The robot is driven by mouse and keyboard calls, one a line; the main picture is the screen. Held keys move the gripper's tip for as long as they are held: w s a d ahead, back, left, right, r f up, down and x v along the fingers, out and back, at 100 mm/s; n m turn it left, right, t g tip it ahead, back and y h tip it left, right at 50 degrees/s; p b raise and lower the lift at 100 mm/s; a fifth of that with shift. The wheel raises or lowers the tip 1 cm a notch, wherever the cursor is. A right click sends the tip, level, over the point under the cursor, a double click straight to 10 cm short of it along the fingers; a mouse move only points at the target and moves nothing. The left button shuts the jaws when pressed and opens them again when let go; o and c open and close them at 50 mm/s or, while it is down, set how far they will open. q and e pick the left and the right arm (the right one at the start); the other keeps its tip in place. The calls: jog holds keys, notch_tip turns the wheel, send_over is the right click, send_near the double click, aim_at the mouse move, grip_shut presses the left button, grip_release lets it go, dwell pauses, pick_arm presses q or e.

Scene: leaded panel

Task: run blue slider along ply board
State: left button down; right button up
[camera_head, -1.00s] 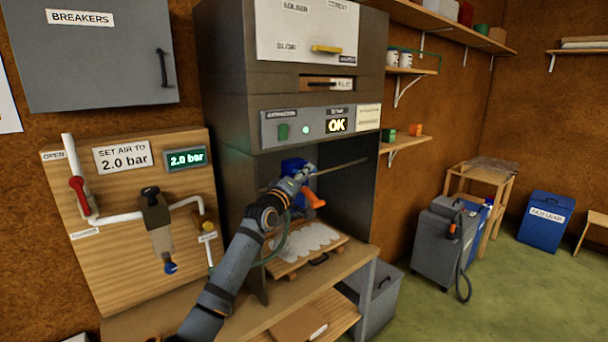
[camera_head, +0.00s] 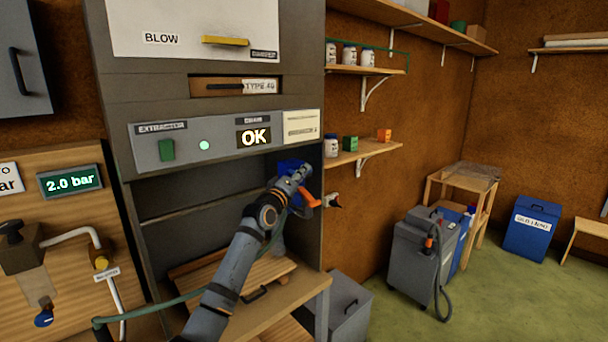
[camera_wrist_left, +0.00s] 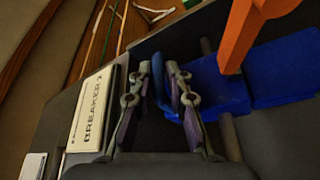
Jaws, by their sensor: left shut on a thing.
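The blue slider (camera_head: 287,165) is at the right side of the booth opening, by a thin horizontal rod (camera_head: 205,211). An orange handle (camera_head: 310,200) sticks out from it. My left gripper (camera_head: 298,176) is at the slider. In the left wrist view, the fingers (camera_wrist_left: 168,88) are shut on a thin blue part, with the larger blue block (camera_wrist_left: 222,92) and orange handle (camera_wrist_left: 240,35) beside them. The ply board (camera_head: 262,272) lies low in the booth, below and left of the slider, partly behind my arm. My right gripper is not in view.
The booth's right wall (camera_head: 311,236) stands close to the gripper. Shelves with jars (camera_head: 349,54) are to the right. A green hose (camera_head: 150,311) runs behind my arm.

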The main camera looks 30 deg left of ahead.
pick_arm(q)
jog(key=shift+r, duration=0.35)
jog(key=c, duration=1.7)
grip_release()
jog(key=o, duration=0.3)
jog(key=shift+w, duration=0.1)
jog(key=shift+o, duration=0.2)
jog(key=shift+f, duration=0.25)
jog(key=v, duration=1.1)
jog(key=shift+s, duration=0.45)
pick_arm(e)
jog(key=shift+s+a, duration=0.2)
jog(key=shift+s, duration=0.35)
